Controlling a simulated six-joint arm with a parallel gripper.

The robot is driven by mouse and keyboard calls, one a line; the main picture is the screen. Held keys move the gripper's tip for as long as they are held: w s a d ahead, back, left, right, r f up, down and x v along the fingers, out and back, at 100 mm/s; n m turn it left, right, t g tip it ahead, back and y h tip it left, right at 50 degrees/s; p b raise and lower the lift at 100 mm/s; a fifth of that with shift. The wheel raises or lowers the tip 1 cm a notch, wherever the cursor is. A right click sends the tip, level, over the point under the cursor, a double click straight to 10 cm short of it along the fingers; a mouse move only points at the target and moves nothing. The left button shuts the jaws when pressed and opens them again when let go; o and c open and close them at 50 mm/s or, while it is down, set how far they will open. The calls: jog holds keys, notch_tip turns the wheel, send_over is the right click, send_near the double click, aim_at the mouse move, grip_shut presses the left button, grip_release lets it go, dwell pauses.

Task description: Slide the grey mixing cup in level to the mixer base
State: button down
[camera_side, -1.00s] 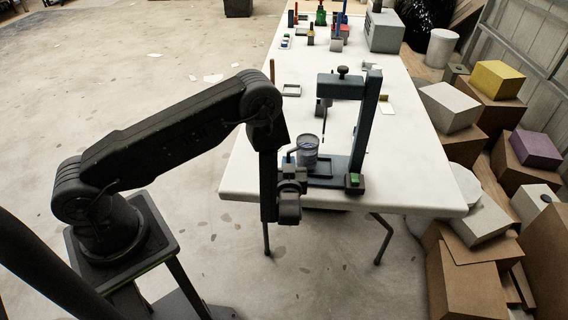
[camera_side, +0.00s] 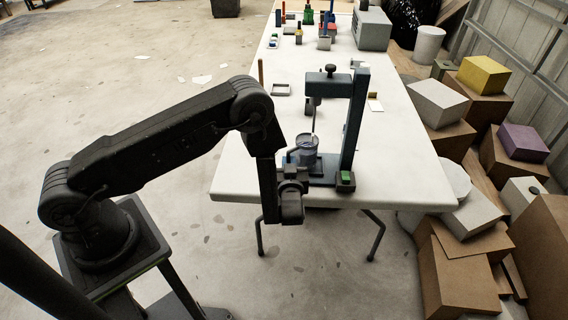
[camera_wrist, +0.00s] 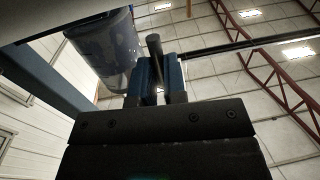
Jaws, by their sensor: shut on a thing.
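The grey mixing cup (camera_side: 307,157) looks about upright in the side view, at the left part of the dark mixer base (camera_side: 326,172). The mixer's thin stirring rod (camera_side: 314,118) hangs down beside or into the cup's top; I cannot tell which. My gripper (camera_side: 290,158) is at the cup's left and is shut on its handle. In the wrist view my gripper (camera_wrist: 157,82) has blue-padded fingers closed around the dark handle bar (camera_wrist: 154,44). The cup (camera_wrist: 108,45) shows beyond, at the upper left. The gap under the cup is hidden.
The blue mixer column (camera_side: 355,120) stands right of the cup, with the mixer head (camera_side: 328,86) above. A green button (camera_side: 346,176) sits at the base's front right corner. A small tray (camera_side: 281,90) lies farther back. The table's left front (camera_side: 235,180) is clear.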

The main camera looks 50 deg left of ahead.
jog(key=shift+w+d, duration=0.5)
jog(key=shift+d, duration=0.05)
jog(key=shift+f, duration=1)
dwell(0.8)
jog(key=c, duration=0.6)
grip_release()
jog(key=shift+s+d, duration=0.1)
jog(key=shift+v, duration=3.4)
